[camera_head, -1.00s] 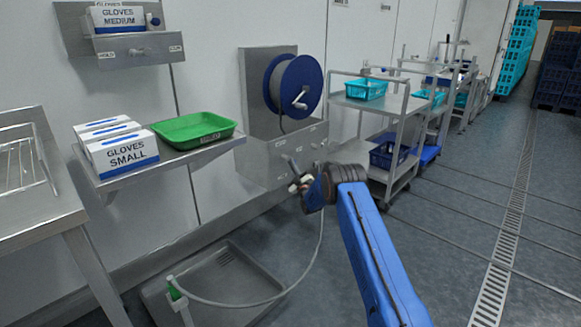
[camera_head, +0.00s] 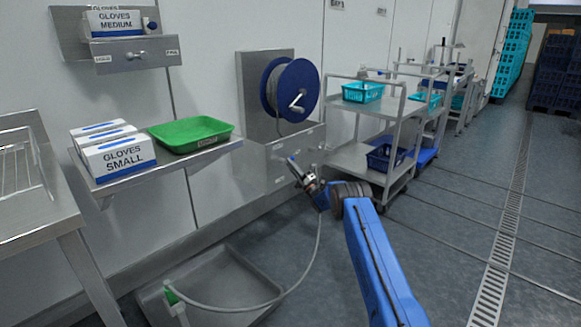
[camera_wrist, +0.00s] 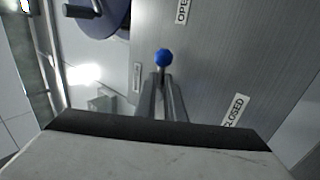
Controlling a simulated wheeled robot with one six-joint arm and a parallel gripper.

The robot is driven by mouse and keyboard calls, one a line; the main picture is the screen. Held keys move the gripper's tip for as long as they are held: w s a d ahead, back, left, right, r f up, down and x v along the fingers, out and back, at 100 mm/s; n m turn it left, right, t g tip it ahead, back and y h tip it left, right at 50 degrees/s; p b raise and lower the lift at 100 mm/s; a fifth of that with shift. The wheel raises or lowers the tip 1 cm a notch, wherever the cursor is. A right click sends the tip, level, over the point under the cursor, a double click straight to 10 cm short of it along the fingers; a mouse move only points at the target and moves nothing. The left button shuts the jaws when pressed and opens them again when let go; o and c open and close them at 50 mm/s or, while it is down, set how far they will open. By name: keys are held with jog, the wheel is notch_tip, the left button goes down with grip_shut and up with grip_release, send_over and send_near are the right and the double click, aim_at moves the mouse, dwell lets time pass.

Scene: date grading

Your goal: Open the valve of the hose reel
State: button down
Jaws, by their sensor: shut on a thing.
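The hose reel (camera_head: 271,95) has a blue drum and a crank and is mounted on a steel wall panel. Its valve has a lever with a blue ball knob (camera_wrist: 164,57), seen in the wrist view at my fingertips. My gripper (camera_wrist: 163,80) is shut on the lever just by the knob. In the head view my gripper (camera_head: 294,166) is at the lower front of the reel's panel. An OPEN label (camera_wrist: 182,11) and a CLOSED label (camera_wrist: 235,111) show on the panel. The valve body is hidden, and the lever's exact angle is hard to tell.
A hose (camera_head: 232,308) hangs in a loop from near my gripper to a floor basin (camera_head: 240,262). A steel shelf (camera_head: 112,181) with glove boxes and a green tray (camera_head: 200,126) is at left. A trolley (camera_head: 372,101) stands close at right. Floor farther right is clear.

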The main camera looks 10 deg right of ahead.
jog(key=shift+a, duration=0.1)
dwell(0.3)
jog(key=c, duration=1.8)
grip_release()
jog(key=shift+c, duration=0.2)
jog(key=shift+s, duration=0.1)
jog(key=v, duration=1.7)
jog(key=shift+f, duration=0.1)
